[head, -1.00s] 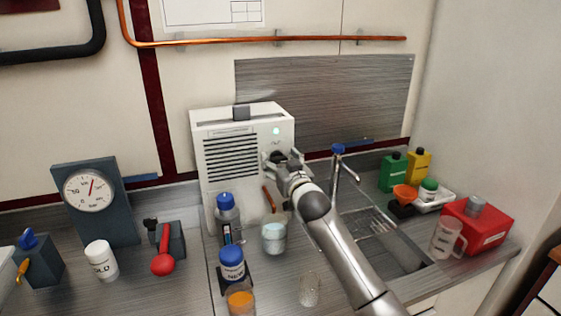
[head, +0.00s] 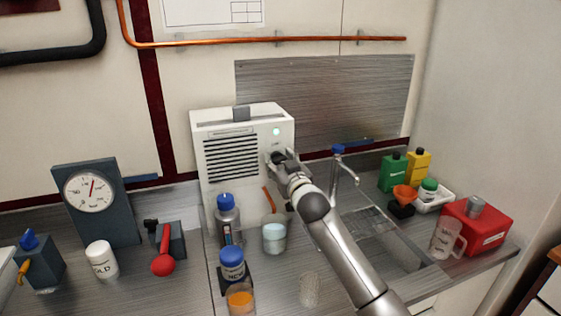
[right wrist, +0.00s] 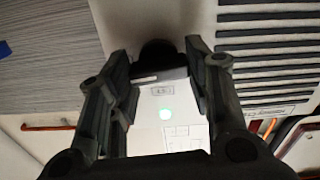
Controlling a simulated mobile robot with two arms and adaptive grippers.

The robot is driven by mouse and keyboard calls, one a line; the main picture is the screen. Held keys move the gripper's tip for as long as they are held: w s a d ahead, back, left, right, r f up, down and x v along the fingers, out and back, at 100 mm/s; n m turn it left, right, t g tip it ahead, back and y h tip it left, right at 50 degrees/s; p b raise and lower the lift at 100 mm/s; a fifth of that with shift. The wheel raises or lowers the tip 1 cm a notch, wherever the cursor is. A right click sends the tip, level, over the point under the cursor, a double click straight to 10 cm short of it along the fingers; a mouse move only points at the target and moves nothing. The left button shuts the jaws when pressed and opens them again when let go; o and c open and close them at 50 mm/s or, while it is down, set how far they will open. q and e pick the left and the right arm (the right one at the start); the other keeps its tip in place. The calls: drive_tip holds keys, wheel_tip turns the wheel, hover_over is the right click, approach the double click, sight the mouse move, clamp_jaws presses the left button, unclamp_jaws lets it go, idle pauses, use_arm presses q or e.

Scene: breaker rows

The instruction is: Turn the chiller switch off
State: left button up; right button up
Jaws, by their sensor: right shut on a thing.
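The chiller (head: 230,155) is a white box with dark vent slots, standing at the back of the counter. A small green light (head: 276,131) glows on its front; it also shows lit in the right wrist view (right wrist: 165,113). Below the light is the dark chiller switch (right wrist: 158,55), mostly hidden in the head view by my gripper. My right gripper (head: 277,158) is at the chiller's front, shut on the switch, with a finger on either side of it in the right wrist view (right wrist: 160,75). The switch's exact angle is hard to tell. My left gripper is not in view.
Bottles (head: 228,218) and a beaker (head: 274,235) stand in front of the chiller, left of my right arm. A sink with a blue-topped tap (head: 338,150) is to the right. A gauge (head: 90,192) and a red-handled valve (head: 163,262) stand at left.

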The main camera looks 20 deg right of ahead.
drive_tip(key=n+p, duration=0.1)
drive_tip(key=n, duration=0.3)
drive_tip(key=shift+a+p, duration=0.1)
drive_tip(key=shift+p, duration=0.2)
drive_tip(key=n+p, duration=0.1)
drive_tip(key=n, duration=0.4)
drive_tip(key=n+p, duration=0.1)
drive_tip(key=n, duration=0.3)
drive_tip(key=shift+a+f+p, duration=0.1)
drive_tip(key=shift+f+p, duration=0.05)
drive_tip(key=shift+p, duration=0.2)
drive_tip(key=shift+f+n+p, duration=0.15)
drive_tip(key=shift+n+p, duration=0.3)
drive_tip(key=shift+n, duration=1.35)
drive_tip(key=o, duration=1)
drive_tip(key=shift+s, duration=0.1)
